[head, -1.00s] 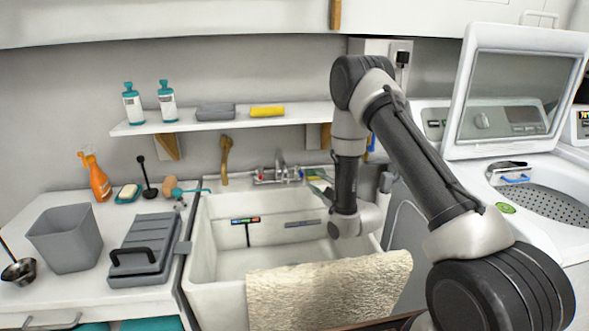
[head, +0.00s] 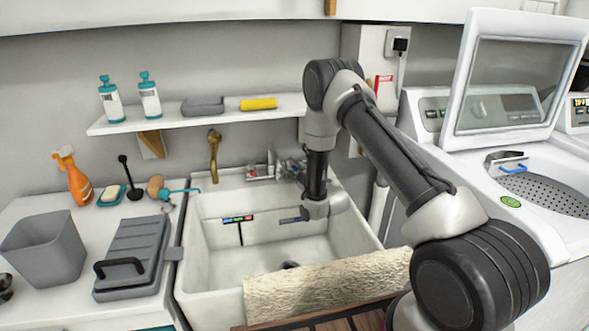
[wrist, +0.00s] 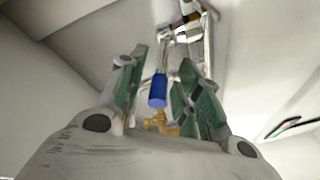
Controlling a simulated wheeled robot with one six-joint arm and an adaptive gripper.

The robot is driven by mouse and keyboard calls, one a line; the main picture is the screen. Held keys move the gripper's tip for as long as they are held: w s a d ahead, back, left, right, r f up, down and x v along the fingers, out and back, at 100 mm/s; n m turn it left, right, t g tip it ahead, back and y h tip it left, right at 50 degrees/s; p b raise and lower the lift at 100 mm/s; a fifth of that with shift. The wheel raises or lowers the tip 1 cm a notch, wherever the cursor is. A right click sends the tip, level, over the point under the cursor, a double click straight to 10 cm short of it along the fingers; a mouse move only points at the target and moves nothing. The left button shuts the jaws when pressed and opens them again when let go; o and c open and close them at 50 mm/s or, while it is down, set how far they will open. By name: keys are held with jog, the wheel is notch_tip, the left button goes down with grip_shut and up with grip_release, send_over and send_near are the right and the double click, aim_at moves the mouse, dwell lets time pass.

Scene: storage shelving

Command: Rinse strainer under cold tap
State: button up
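The metal strainer or ladle (head: 5,288) is cut off at the left edge of the head view, on the counter; its full shape cannot be told. The tap (head: 285,170) is on the wall behind the white sink (head: 200,245). In the wrist view, a blue tap handle (wrist: 158,90) with a brass fitting (wrist: 160,122) shows between the green-padded fingers of my gripper (wrist: 161,95). The fingers are spread, with visible gaps either side of the handle. In the head view, my wrist is over the sink's back right and the fingers are mostly hidden.
A cream towel (head: 330,287) covers the sink's front rim. A grey bin (head: 45,250) and grey case (head: 135,255) stand on the left counter. A shelf (head: 185,120) with bottles hangs above. A washer with its lid up (head: 510,85) is at right.

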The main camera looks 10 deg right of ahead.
jog(key=shift+c, duration=0.4)
grip_shut()
jog(key=shift+w+d+n+g+y, duration=0.1)
jog(key=shift+d+n+g+y, duration=0.55)
jog(key=shift+y, duration=0.5)
jog(key=shift+w+d+n+g+y, duration=0.1)
jog(key=shift+d+n+g+y, duration=0.35)
jog(key=shift+n+y, duration=0.55)
jog(key=shift+o, duration=0.4)
grip_release()
